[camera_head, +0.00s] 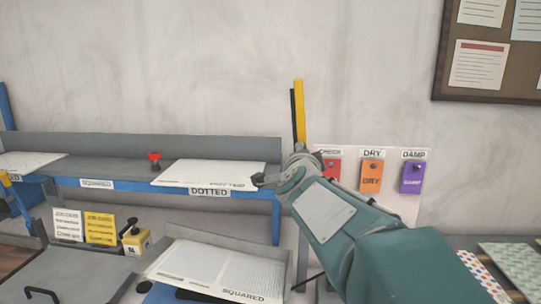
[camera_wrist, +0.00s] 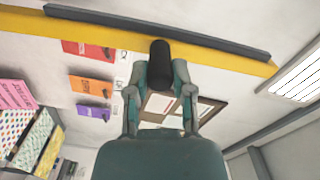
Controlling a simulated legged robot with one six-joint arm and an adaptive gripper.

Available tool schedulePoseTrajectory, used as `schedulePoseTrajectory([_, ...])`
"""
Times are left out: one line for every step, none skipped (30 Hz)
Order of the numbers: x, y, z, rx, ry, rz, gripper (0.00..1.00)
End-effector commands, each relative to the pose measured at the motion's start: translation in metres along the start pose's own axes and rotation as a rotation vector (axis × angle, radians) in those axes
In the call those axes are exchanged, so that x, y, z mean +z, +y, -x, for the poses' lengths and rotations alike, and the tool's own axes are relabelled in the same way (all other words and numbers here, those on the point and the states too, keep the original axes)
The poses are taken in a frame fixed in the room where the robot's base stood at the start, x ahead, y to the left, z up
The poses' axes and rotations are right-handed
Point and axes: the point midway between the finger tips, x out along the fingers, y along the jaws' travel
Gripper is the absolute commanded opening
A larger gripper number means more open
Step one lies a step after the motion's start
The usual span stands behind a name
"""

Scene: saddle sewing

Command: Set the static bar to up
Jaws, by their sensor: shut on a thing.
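The static bar is a long yellow bar (camera_head: 299,108) with a dark strip along its left side. In the head view it stands almost upright, and its lower part is hidden behind my gripper (camera_head: 275,179). In the wrist view the yellow bar (camera_wrist: 100,32) and its dark strip cross the top. A black cylindrical handle (camera_wrist: 160,62) sticks out from the bar. My gripper (camera_wrist: 161,80) is shut on this handle, one finger on each side.
A tray labelled DOTTED (camera_head: 209,192) and a red knob (camera_head: 154,158) are on the shelf to the left. A SQUARED tray (camera_head: 220,270) sits lower. Red, orange (camera_head: 371,177) and purple (camera_head: 412,178) tags hang right of the bar.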

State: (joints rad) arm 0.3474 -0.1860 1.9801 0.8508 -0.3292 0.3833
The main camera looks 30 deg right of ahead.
Motion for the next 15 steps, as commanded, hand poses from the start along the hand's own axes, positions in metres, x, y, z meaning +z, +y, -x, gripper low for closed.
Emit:
schedulePoseTrajectory([-0.0019,-0.0003,-0.0001,-0.001,0.004,0.001,0.00])
schedulePoseTrajectory([-0.0020,-0.0002,-0.0001,-0.001,0.004,0.001,0.00])
schedulePoseTrajectory([-0.0021,0.0000,-0.0001,-0.001,0.004,0.001,0.00])
schedulePoseTrajectory([-0.0021,0.0001,-0.0001,-0.001,0.004,0.001,0.00])
schedulePoseTrajectory([-0.0020,0.0002,-0.0001,-0.001,0.004,0.001,0.00])
schedulePoseTrajectory([-0.0021,0.0003,-0.0002,0.000,0.003,0.001,0.00])
schedulePoseTrajectory([-0.0022,0.0004,-0.0003,0.000,0.003,0.001,0.00])
schedulePoseTrajectory([-0.0022,0.0006,-0.0003,0.000,0.003,0.001,0.00])
schedulePoseTrajectory([-0.0022,0.0007,-0.0004,0.001,0.003,0.001,0.00])
schedulePoseTrajectory([-0.0022,0.0008,-0.0004,0.001,0.003,0.001,0.00])
schedulePoseTrajectory([-0.0022,0.0009,-0.0005,0.001,0.003,0.001,0.00])
schedulePoseTrajectory([-0.0022,0.0011,-0.0005,0.001,0.003,0.001,0.35])
schedulePoseTrajectory([-0.0022,0.0012,-0.0005,0.002,0.003,0.001,0.48])
schedulePoseTrajectory([-0.0021,0.0012,-0.0005,0.002,0.003,0.001,0.62])
schedulePoseTrajectory([-0.0019,0.0013,-0.0005,0.002,0.002,0.001,0.65])
